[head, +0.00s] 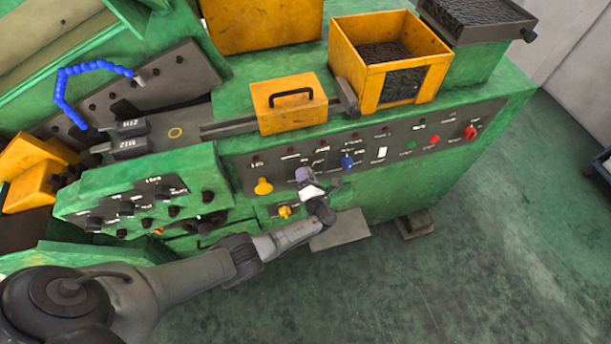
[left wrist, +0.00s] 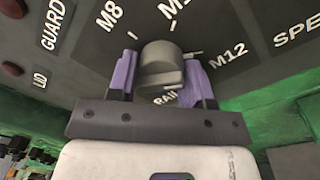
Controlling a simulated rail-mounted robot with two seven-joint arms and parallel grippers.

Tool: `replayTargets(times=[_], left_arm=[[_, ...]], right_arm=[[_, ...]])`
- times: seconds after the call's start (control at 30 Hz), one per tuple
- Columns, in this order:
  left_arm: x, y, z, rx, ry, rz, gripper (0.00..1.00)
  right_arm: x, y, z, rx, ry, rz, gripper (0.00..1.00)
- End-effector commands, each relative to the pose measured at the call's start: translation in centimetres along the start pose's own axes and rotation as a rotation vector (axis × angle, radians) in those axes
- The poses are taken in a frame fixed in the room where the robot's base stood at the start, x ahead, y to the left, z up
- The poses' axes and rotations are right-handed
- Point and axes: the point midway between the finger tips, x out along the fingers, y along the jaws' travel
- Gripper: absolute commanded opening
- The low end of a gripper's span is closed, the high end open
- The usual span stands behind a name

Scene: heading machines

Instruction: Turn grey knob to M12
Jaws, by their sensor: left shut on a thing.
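The grey knob (left wrist: 160,66) sits on the dark panel (left wrist: 255,45) in the left wrist view, below the labels M8 and a partly cut-off M1 label. The M12 label (left wrist: 227,55) is to the right of the knob. My left gripper (left wrist: 160,80) has its purple fingers on both sides of the knob and is shut on it. In the head view my left gripper (head: 308,182) is at the front panel and hides the knob. My right gripper is not in view.
A red button (head: 470,132) is farther right. A green control box (head: 145,200) juts out at the left. Open floor (head: 480,250) lies at the right.

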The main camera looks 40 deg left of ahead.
Motion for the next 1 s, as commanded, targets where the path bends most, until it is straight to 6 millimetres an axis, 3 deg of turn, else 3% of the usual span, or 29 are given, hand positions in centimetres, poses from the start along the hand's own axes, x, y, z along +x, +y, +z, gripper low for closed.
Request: replayTargets(times=[0.07, 0.1, 0.33, 0.67, 1.0], left_arm=[[-0.1, -0.2, -0.2, 0.002, 0.001, -0.006, 0.22], [-0.1, -0.2, -0.2, 0.003, 0.001, -0.006, 0.47], [-0.1, -0.1, -0.1, 0.001, 0.001, -0.004, 0.69], [-0.5, -0.1, -0.1, 0.0, 0.0, -0.004, 0.69], [-6.4, -0.1, -0.1, 0.0, 0.001, -0.006, 0.69]], right_arm=[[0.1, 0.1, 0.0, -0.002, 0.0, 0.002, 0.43], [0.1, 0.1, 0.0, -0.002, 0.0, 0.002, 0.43], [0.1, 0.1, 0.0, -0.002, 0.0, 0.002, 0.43], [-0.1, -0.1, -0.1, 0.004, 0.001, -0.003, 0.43], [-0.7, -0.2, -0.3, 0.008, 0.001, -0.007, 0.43]])
